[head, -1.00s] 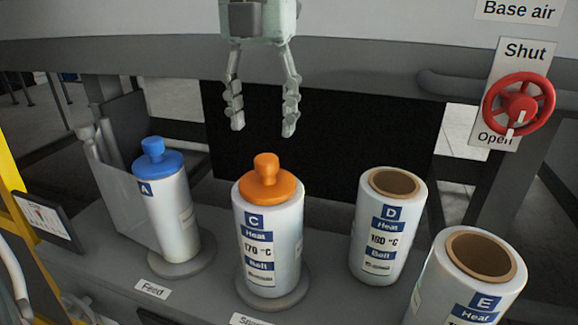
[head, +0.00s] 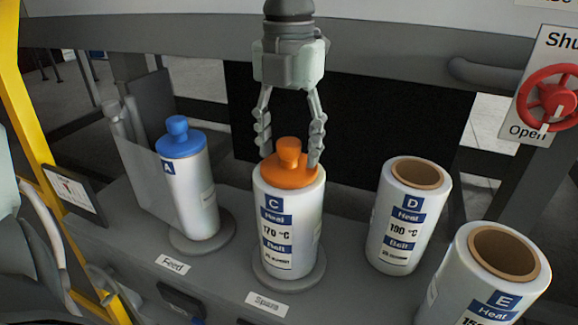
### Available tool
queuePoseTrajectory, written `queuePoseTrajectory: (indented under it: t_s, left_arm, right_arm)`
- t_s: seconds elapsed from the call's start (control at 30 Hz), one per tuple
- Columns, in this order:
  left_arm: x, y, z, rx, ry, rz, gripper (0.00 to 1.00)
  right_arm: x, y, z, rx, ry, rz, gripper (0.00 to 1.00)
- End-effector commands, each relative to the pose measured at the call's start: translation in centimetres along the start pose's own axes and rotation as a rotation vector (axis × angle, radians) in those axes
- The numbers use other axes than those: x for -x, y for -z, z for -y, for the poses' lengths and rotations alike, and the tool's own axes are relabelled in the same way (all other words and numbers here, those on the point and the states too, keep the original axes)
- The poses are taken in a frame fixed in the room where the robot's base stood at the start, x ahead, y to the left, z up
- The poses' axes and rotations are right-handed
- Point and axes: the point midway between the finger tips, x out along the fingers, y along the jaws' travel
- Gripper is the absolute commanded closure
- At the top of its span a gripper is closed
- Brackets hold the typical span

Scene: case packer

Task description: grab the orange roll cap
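The orange roll cap (head: 288,175) sits on top of the white roll marked C (head: 290,228), with a round knob standing up from its middle. My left gripper (head: 290,158) hangs down from above with its fingers spread, one on each side of the knob. There is a gap between the knob and the left finger. The right fingertip overlaps the cap's right edge in the picture, and I cannot tell if it touches. My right gripper is not in view.
A roll marked A with a blue cap (head: 181,140) stands to the left. Uncapped rolls D (head: 398,225) and E (head: 490,280) stand to the right. A red valve wheel (head: 550,95) is at the right edge. A grey rail crosses behind my gripper.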

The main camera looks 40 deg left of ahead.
Motion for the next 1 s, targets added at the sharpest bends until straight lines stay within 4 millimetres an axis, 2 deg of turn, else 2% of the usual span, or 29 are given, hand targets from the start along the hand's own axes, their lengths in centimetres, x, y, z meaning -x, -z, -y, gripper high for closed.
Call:
queuePoseTrajectory:
  t_s: [0.07, 0.43, 0.67, 0.77, 1.0]
  left_arm:
    - [0.0, 0.0, 0.0, 0.000, 0.000, 0.000, 0.54]
    - [0.1, 0.0, 0.0, 0.000, -0.001, 0.000, 1.00]
    - [0.1, 0.0, 0.0, 0.000, 0.000, 0.001, 1.00]
    - [0.8, -0.1, 0.0, 0.000, -0.001, 0.004, 1.00]
    - [5.3, -0.1, 0.0, 0.001, -0.001, 0.007, 1.00]
  right_arm:
    - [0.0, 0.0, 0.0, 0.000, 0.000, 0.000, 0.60]
    - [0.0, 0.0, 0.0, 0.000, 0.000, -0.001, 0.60]
    - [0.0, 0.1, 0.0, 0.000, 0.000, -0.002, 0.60]
    - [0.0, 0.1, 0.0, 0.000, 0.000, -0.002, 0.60]
    - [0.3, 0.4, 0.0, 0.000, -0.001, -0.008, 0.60]
